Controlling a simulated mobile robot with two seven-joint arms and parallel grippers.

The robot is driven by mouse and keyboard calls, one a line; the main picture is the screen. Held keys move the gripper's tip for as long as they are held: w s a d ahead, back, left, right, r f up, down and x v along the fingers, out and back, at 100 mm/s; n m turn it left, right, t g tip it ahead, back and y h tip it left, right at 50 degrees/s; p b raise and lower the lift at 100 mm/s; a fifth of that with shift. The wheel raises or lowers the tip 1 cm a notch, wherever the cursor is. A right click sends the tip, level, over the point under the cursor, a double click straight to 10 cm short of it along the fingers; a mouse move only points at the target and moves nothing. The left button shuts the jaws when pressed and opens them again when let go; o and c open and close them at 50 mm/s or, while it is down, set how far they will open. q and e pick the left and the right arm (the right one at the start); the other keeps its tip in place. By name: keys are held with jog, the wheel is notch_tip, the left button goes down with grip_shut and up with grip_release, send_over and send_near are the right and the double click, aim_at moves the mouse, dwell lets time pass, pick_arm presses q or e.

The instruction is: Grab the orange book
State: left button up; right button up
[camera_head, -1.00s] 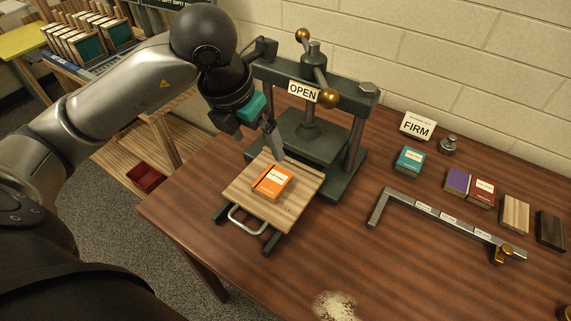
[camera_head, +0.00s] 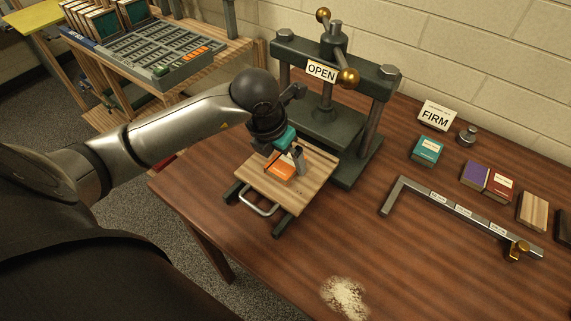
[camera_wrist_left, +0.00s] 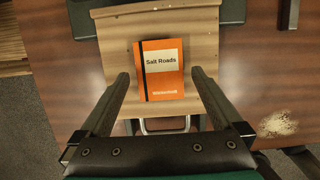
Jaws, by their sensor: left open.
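The orange book (camera_head: 279,171) lies flat on a light wooden board (camera_head: 314,178) at the front of the press. In the left wrist view the orange book (camera_wrist_left: 160,84) shows a dark spine strip and a label reading "Salt Roads". My left gripper (camera_head: 286,160) is above the book and hides part of it in the head view. In the left wrist view the open left gripper (camera_wrist_left: 160,75) has one finger to each side of the book, with gaps on both sides. I cannot tell its exact height above the board. My right gripper is not in view.
The dark press (camera_head: 336,125) with an "OPEN" sign (camera_head: 321,71) stands right behind the board. A teal book (camera_head: 428,150), a purple book (camera_head: 475,173), a red book (camera_head: 500,185) and a metal bar (camera_head: 455,214) lie to the right.

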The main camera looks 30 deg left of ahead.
pick_arm(q)
jog(key=shift+x, duration=0.9)
jog(key=shift+c, duration=0.2)
jog(key=c, duration=1.2)
jog(key=shift+w, duration=0.1)
jog(key=shift+c, duration=0.3)
jog(key=shift+r, duration=0.15)
